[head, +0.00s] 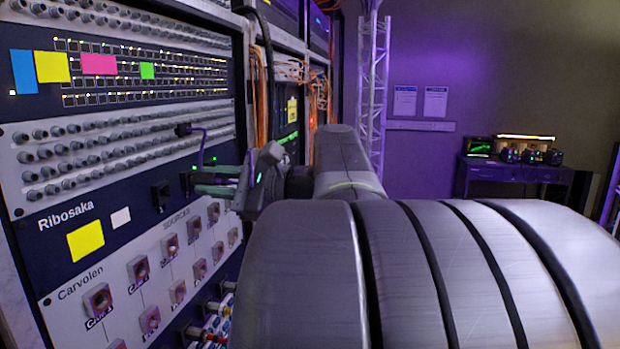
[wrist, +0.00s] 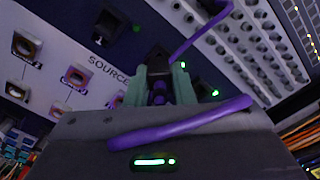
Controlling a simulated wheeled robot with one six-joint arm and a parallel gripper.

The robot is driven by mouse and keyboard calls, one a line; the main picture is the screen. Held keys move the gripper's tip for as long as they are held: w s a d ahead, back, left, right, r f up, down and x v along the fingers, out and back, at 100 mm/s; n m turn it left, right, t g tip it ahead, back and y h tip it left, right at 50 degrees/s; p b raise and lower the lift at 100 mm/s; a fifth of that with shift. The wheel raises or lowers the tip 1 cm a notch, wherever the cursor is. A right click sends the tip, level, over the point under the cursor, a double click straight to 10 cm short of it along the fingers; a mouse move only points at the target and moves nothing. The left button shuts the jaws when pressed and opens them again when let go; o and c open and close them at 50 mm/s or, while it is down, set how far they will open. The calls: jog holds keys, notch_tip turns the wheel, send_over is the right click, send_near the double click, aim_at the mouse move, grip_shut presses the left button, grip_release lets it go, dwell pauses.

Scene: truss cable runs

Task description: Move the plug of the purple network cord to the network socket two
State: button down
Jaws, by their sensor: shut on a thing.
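My gripper (head: 205,181) reaches left to the dark rack panel, its green fingers close to the panel face. In the wrist view, the gripper (wrist: 162,86) is shut on the plug of the purple cord (wrist: 159,92). The plug faces a dark socket (wrist: 157,58) straight ahead; I cannot tell whether it touches or sits in it. The purple cord (wrist: 180,130) crosses in front of the wrist camera. Another black socket (head: 160,195) is left of the fingers.
A panel marked Carvolen with several source connectors (head: 98,300) lies below. Rows of knobs (head: 60,150) stick out above. Orange cables (head: 262,95) hang behind the gripper. A side table (head: 515,172) stands far right, with open floor space before the purple wall.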

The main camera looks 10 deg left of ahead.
jog(key=shift+a+p, duration=0.4)
dwell(1.0)
jog(key=c, duration=1.2)
grip_release()
jog(key=shift+o, duration=0.2)
jog(key=shift+d, duration=0.1)
jog(key=shift+s+d, duration=0.15)
jog(key=shift+d, duration=2.25)
jog(key=shift+d, duration=0.1)
jog(key=shift+s+d+p, duration=0.2)
jog(key=shift+d+p, duration=0.3)
jog(key=shift+d, duration=1.4)
jog(key=shift+a, duration=0.1)
